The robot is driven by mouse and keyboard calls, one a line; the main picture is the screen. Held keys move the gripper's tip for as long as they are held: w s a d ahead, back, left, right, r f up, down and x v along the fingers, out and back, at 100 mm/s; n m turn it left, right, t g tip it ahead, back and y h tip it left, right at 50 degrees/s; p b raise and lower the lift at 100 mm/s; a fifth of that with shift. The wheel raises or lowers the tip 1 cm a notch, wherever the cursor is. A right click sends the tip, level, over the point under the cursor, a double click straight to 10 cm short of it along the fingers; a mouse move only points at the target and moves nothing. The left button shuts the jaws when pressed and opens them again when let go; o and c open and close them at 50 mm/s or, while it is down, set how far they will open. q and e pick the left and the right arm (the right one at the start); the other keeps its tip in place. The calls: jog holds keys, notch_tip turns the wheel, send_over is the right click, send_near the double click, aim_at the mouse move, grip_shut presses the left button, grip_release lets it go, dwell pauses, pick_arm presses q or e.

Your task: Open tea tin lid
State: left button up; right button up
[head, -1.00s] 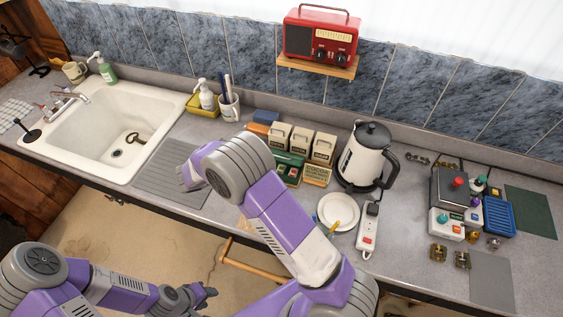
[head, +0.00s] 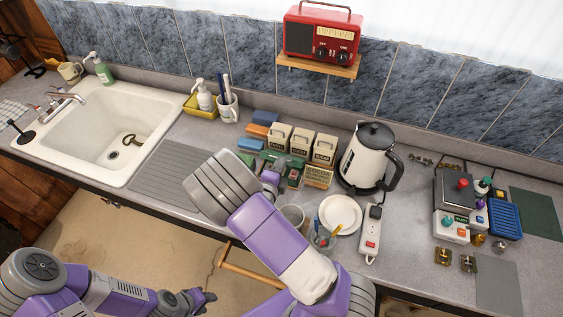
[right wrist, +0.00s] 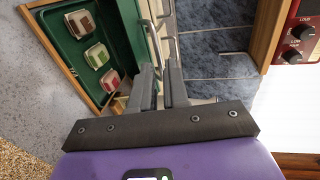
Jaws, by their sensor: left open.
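Three cream tins with wire handles stand in a row at the back of the counter: a left tin (head: 277,137), a middle one (head: 301,142) and a right one (head: 323,149). I cannot read clearly which is tea. My right gripper (head: 271,180) is in front of them, over a green-lined box, partly hidden by my arm. In the right wrist view its fingers (right wrist: 161,80) are apart, with thin wire handles just beyond the tips. The green-lined box (right wrist: 128,50) holds coloured packets. My left gripper (head: 203,298) is open and empty, low in front of the counter.
A kettle (head: 367,158) stands right of the tins. A white plate (head: 341,213), a cup (head: 293,215), a glass with utensils (head: 321,240) and a power strip (head: 371,236) lie nearer the front. A red radio (head: 322,34) sits on a wall shelf. The sink (head: 85,125) is left.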

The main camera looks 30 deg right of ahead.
jog(key=shift+x, duration=0.95)
jog(key=shift+c, duration=0.5)
grip_shut()
jog(key=shift+w+r, duration=0.1)
